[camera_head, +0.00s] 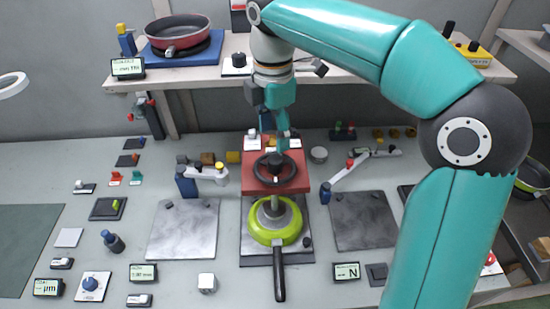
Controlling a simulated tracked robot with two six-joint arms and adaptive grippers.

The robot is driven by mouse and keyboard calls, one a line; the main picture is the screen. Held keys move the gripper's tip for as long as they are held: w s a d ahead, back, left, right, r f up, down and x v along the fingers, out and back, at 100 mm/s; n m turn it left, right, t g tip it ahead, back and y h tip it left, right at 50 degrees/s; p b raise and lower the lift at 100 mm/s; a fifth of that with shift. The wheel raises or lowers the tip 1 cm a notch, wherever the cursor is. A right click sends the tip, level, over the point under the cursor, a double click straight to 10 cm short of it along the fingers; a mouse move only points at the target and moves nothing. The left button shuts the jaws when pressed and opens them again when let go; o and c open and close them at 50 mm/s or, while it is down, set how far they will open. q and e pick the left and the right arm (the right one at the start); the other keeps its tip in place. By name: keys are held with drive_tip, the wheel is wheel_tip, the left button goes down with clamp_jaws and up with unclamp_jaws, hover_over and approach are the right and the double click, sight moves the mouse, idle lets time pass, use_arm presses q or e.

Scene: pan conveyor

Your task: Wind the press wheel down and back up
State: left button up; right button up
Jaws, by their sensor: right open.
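The press wheel (289,179) is a black ring with a dark hub, on top of the red press head (304,184) at the middle of the bench. Below it, a grey press stem (274,204) reaches down to a lime green pan (273,236) whose black handle points toward me. The pan sits on a dark grey base plate (250,255). My right gripper (283,146) points down just behind and above the wheel, open and holding nothing that I can see. Whether it touches the wheel rim I cannot tell. My left gripper is not in view.
Flat metal plates lie left (184,230) and right (363,222) of the press. Beside it stand a small blue-based arm (188,183) and a slanted gauge arm (345,174). A shelf behind holds a red pan (177,32). Small displays and blocks line the bench.

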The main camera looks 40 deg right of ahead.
sight(275, 159)
wheel_tip(275, 159, down, 8)
drive_tip(key=shift+s+r, duration=0.1)
drive_tip(key=shift+r, duration=0.1)
drive_tip(key=shift+c, duration=0.4)
drive_tip(key=c, duration=1.1)
drive_tip(key=shift+d, duration=0.1)
clamp_jaws()
